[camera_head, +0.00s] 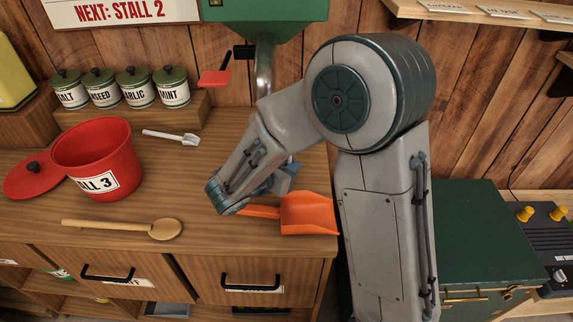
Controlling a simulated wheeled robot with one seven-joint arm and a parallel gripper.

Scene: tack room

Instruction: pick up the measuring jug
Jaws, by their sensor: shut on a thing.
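I cannot pick out a measuring jug. My arm reaches down over the wooden counter (205,235), and its bent lower part covers much of the hand. My gripper (285,178) shows only in part, as grey-blue pieces behind the lower arm. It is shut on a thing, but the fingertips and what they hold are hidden. An orange scoop (308,214) is just in front of the hand, at the counter's right end. Its handle runs left to my wrist; I cannot tell whether they touch.
A red pot (97,160), its red lid (34,176), a wooden spoon (125,228) and a small white scoop (171,137) lie left. Several lidded canisters (133,88) stand behind. A green dispenser (268,20) hangs above. A green chest (480,235) is right.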

